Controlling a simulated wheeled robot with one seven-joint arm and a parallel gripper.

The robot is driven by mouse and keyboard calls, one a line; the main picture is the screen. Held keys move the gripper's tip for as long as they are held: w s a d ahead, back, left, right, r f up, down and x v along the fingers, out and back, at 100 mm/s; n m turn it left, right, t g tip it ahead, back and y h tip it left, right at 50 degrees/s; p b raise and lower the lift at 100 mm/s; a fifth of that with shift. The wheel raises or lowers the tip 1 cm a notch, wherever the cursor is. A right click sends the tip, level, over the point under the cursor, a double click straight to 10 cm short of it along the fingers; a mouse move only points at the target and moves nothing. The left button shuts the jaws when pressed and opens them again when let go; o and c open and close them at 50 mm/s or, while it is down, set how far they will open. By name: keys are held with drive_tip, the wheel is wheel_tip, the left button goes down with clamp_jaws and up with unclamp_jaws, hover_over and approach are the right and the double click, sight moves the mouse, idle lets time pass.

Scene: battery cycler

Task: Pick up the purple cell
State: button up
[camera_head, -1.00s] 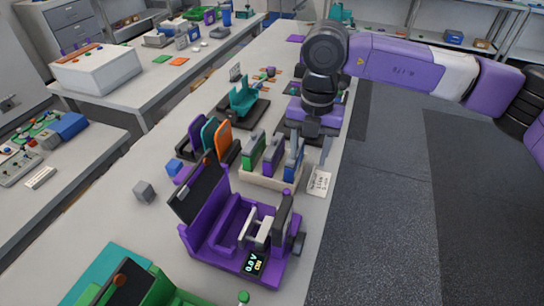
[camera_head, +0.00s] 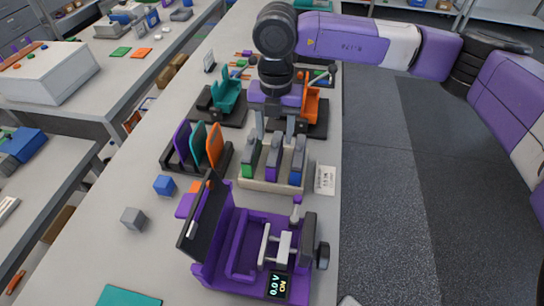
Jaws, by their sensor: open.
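The purple cell (camera_head: 272,159) stands upright in the middle of a beige rack (camera_head: 256,184), between a green cell (camera_head: 250,158) and a blue cell (camera_head: 297,160). My gripper (camera_head: 275,132) points down just above and behind the rack in the picture, its two fingers spread apart and nothing seen between them. The fingers appear clear of the purple cell; the exact gap in depth is hard to tell.
A purple cycler (camera_head: 241,262) with a raised dark lid and a lit display stands in front of the rack. A black rack with purple, teal and orange plates (camera_head: 214,145) is to the left. Blue (camera_head: 164,185) and grey (camera_head: 133,218) cubes lie nearby. A label card (camera_head: 325,180) is at right.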

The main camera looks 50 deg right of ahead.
sight(275, 140)
drive_tip(key=shift+s+a+f+p, duration=0.1)
drive_tip(key=shift+f+p, duration=0.35)
drive_tip(key=shift+f, duration=0.9)
drive_tip(key=shift+s+a+f+p, duration=0.1)
drive_tip(key=shift+f+p, duration=0.3)
drive_tip(key=shift+f, duration=0.9)
clamp_jaws()
drive_tip(key=shift+r, duration=0.1)
